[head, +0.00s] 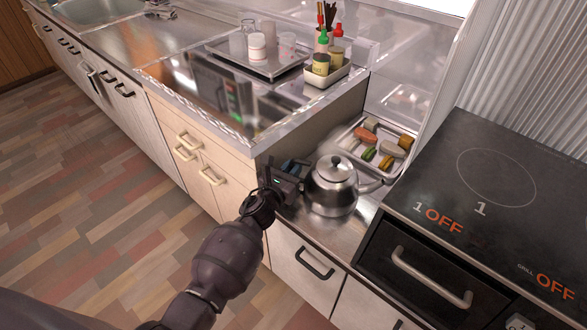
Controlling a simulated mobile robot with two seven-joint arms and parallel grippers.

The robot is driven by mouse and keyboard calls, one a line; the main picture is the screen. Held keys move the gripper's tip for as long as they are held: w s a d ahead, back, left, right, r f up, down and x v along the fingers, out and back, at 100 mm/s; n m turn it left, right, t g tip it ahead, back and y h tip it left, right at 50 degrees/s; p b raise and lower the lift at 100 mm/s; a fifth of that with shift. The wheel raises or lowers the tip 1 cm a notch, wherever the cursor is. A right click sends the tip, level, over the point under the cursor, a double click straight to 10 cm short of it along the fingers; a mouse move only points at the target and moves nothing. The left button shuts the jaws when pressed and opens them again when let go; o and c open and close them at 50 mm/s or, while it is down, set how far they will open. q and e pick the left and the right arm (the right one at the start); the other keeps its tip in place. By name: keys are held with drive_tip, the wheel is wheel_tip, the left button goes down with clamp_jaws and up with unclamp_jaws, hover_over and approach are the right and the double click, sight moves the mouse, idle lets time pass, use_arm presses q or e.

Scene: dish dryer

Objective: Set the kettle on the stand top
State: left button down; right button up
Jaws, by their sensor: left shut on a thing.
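A shiny steel kettle (332,192) with a domed lid and a knob is upright over the low steel counter between the raised wooden stand and the cooker. Its spout points right. My left gripper (297,180) is at the kettle's left side, shut on the kettle. The fingers and the handle are partly hidden, and I cannot tell whether the kettle's base touches the counter. The stand top (215,100) is a glossy surface with a pale metal rim, higher than the counter, up and left of the kettle. My right gripper is not in view.
On the stand, a tray (227,54) of cups and a white caddy (317,79) of bottles stand at the back; its front is clear. A tray (400,138) of macaron-like items lies behind the kettle. A black cooktop (540,198) is right. A sink (92,12) is far left.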

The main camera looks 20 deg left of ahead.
use_arm(q)
drive_tip(key=shift+r, duration=0.1)
drive_tip(key=c, duration=1.5)
unclamp_jaws()
drive_tip(key=o, duration=0.4)
drive_tip(key=shift+r, duration=0.15)
drive_tip(key=s+a+p, duration=0.1)
drive_tip(key=s, duration=1.1)
drive_tip(key=shift+a, duration=0.4)
